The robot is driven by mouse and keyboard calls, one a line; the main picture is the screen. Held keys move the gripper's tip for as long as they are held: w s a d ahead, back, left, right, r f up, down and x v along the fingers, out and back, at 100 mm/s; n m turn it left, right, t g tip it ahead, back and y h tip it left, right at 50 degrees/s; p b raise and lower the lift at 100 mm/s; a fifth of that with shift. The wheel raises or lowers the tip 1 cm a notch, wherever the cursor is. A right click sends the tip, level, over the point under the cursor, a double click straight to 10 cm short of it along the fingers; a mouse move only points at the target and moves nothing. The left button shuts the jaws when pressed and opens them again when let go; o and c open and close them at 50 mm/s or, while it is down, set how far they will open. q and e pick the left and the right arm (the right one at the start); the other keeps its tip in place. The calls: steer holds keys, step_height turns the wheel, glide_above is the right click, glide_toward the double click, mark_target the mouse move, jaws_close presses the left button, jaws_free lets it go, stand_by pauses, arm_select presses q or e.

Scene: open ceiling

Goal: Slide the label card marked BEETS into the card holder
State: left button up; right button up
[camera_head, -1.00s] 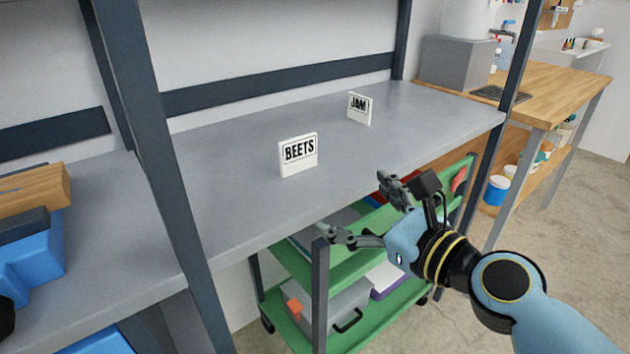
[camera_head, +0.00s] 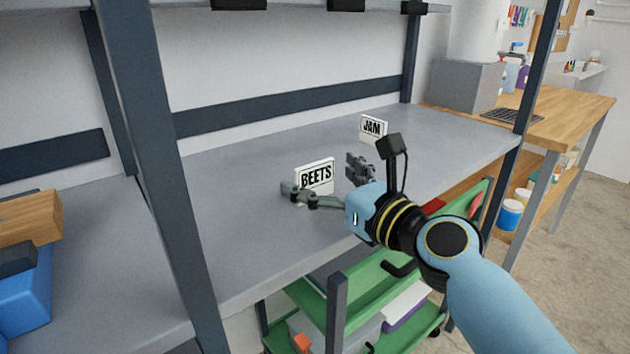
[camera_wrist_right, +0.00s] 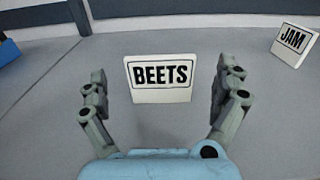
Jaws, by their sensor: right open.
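The white BEETS card (camera_head: 314,180) stands upright on the grey shelf (camera_head: 225,225), its black lettering facing me. It also shows in the middle of the right wrist view (camera_wrist_right: 160,80). My right gripper (camera_head: 320,175) is open, with its fingers reaching toward the card's left and right sides. The wrist view shows clear gaps between the card and both fingers. My left gripper is not in view. Dark pieces (camera_head: 240,4) show at the top edge of the head view; I cannot tell whether one is the card holder.
A JAM card (camera_head: 373,129) stands farther back to the right. A dark upright post (camera_head: 172,180) is left of the cards. A green cart (camera_head: 375,290) stands below the shelf's front edge. The shelf around BEETS is clear.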

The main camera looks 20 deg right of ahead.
steer(key=shift+x, duration=0.85)
steer(key=shift+w+a, duration=0.1)
steer(key=shift+w, duration=0.25)
steer(key=c, duration=1)
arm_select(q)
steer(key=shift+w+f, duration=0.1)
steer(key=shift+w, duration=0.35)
arm_select(e)
steer(key=shift+c, duration=0.2)
steer(key=shift+r, duration=0.1)
